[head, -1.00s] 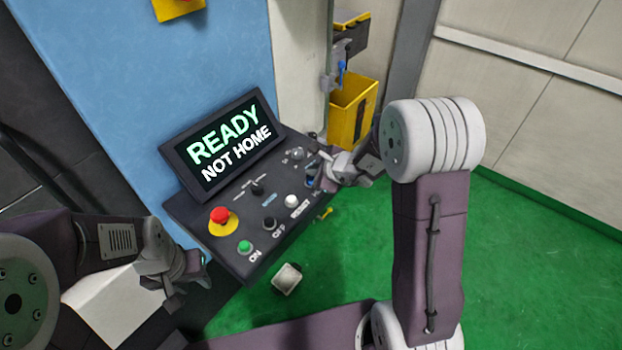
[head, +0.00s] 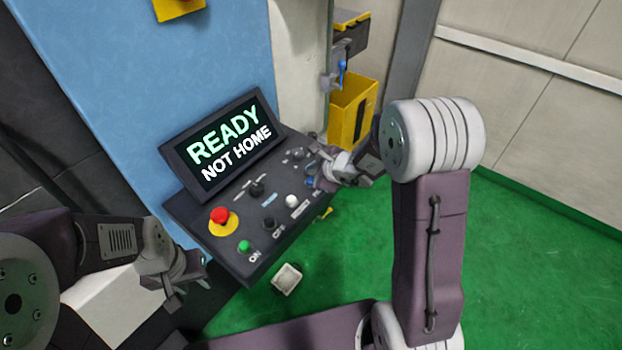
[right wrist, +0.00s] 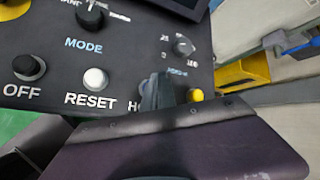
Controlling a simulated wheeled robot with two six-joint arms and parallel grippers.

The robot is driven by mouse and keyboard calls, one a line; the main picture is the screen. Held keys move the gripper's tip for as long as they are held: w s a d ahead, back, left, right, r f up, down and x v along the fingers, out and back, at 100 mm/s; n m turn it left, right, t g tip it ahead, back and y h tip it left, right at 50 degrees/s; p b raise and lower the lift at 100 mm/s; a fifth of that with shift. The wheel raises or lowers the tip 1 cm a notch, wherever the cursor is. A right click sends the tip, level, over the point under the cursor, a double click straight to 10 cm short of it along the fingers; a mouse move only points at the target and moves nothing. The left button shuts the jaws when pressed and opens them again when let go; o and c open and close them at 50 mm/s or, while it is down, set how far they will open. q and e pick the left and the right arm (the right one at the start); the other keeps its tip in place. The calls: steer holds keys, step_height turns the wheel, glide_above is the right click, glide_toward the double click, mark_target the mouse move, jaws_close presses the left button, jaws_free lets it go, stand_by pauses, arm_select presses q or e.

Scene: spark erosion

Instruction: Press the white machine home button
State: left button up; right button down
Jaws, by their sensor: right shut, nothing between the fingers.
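The dark control panel (head: 235,255) carries a screen (head: 225,145) reading "READY NOT HOME". The white button (head: 292,200) that I can see is labelled RESET; it also shows in the right wrist view (right wrist: 95,80). Right of it, a label starting "HO" (right wrist: 136,105) is partly covered by my right gripper (right wrist: 160,92). The button at that label is mostly hidden, so its colour and any contact are unclear. My right gripper (head: 318,182) is shut and empty at the panel's right end. My left gripper (head: 190,282) hangs left of the panel; its opening is unclear.
A red emergency stop (head: 220,215), a green ON button (head: 245,246), a black OFF button (head: 269,223) and a MODE knob (head: 257,189) are on the panel. A yellow bin (head: 350,112) stands behind my right gripper. A small pale box (head: 287,279) shows against the green floor.

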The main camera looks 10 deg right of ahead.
steer(key=shift+f, duration=0.1)
steer(key=shift+f+b, duration=0.3)
steer(key=shift+b, duration=0.35)
steer(key=shift+f+b, duration=0.45)
steer(key=shift+b, duration=0.15)
stand_by(0.4)
steer(key=shift+r, duration=0.1)
steer(key=shift+r+p, duration=0.6)
steer(key=shift+r, duration=0.15)
step_height(320, 180, up, 5)
steer(key=p, duration=0.4)
steer(key=shift+r, duration=0.1)
stand_by(0.6)
